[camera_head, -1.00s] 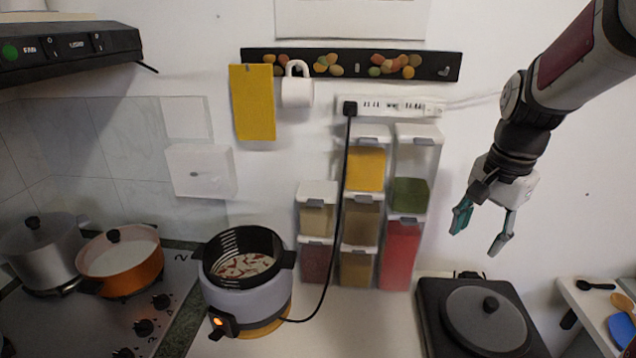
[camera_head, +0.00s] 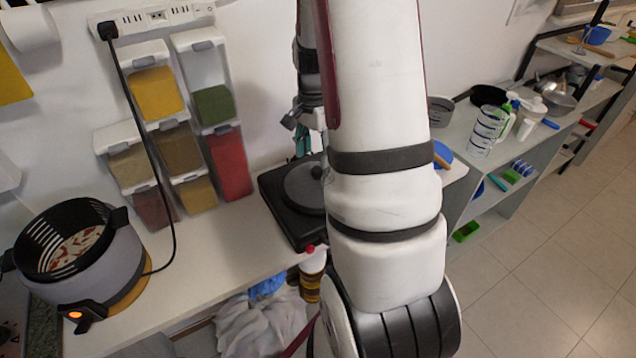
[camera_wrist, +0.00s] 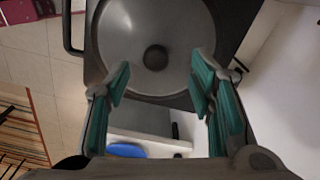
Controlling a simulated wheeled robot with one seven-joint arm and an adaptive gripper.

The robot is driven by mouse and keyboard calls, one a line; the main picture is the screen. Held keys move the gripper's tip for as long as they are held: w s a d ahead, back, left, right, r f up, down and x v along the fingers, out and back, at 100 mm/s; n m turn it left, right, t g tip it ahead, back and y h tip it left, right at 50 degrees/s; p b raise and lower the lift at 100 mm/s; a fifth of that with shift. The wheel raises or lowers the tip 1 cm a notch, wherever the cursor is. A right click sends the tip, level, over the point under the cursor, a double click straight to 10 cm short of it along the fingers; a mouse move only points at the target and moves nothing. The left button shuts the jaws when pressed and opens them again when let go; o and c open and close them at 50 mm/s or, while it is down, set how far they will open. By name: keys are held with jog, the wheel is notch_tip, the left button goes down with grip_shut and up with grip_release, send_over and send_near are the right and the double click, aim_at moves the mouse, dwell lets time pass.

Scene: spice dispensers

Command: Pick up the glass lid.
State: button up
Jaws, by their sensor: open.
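The round grey glass lid (camera_head: 302,188) lies on the black hot plate (camera_head: 283,213), partly hidden behind my arm in the head view. In the wrist view the lid (camera_wrist: 135,30) fills the upper middle, with its dark round knob (camera_wrist: 155,57) near the centre. My gripper (camera_wrist: 160,88) is open and empty, its teal fingertips on either side below the knob in the picture. The fingers are apart from the knob. In the head view my arm hides most of the gripper.
A grey pot with a black basket (camera_head: 75,250) stands at the left on the counter. A shelf unit (camera_head: 490,200) with glasses and pans is at the right. A black cable runs down beside the dispensers.

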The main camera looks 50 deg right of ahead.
aim_at(317, 169)
jog(key=f, duration=0.1)
jog(key=f+p, duration=0.1)
jog(key=f, duration=0.2)
jog(key=shift+s+d+f, duration=0.15)
jog(key=shift+s+d, duration=0.05)
jog(key=shift+s, duration=0.15)
jog(key=shift+w+f, duration=0.1)
jog(key=shift+f, duration=0.45)
grip_shut()
